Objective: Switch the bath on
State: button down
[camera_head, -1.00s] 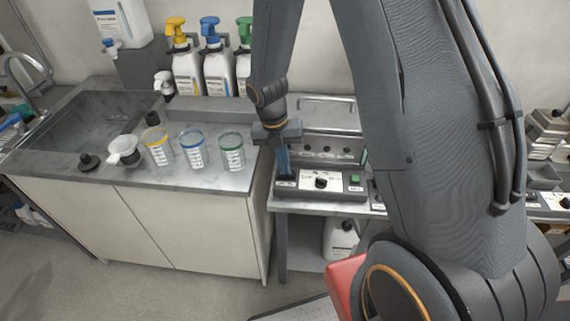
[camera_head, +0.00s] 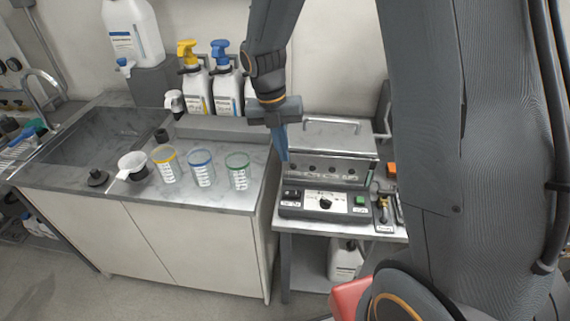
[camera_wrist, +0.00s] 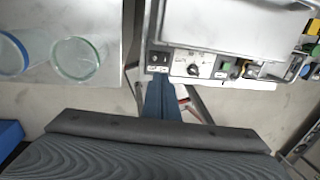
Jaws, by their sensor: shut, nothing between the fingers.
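The bath (camera_head: 335,140) is a steel box with a closed, handled lid on a steel stand. Its front panel carries a black rocker switch (camera_head: 291,194) at the left, a black knob (camera_head: 325,202) and a green button (camera_head: 360,199). My gripper (camera_head: 285,157) is shut and empty, its blue fingers pointing down above the panel's left end, apart from the switch. In the wrist view the fingertips (camera_wrist: 159,80) lie just below the rocker switch (camera_wrist: 159,58) in the picture; the knob (camera_wrist: 194,70) shows to the right. Whether the switch is on cannot be told.
Yellow, blue and green rimmed cups (camera_head: 237,172) stand on the counter (camera_head: 130,190) left of the bath, near a sink. Small fittings (camera_head: 384,212) lie right of the panel. A white jug (camera_head: 345,260) stands on the shelf below.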

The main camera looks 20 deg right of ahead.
jog(key=shift+a+r, duration=0.1)
jog(key=shift+r, duration=0.45)
jog(key=s+d+f+m+t+b, duration=0.1)
jog(key=s+m, duration=0.5)
jog(key=m, duration=0.9)
jog(key=s+d+f+m+t+y+b, duration=0.1)
jog(key=s+m+b, duration=0.3)
jog(key=m, duration=1.2)
jog(key=shift+s+d+f+y, duration=0.3)
jog(key=shift+s+d+f, duration=0.2)
jog(key=shift+s+d, duration=0.6)
jog(key=shift+s+a, duration=0.15)
jog(key=shift+s, duration=0.05)
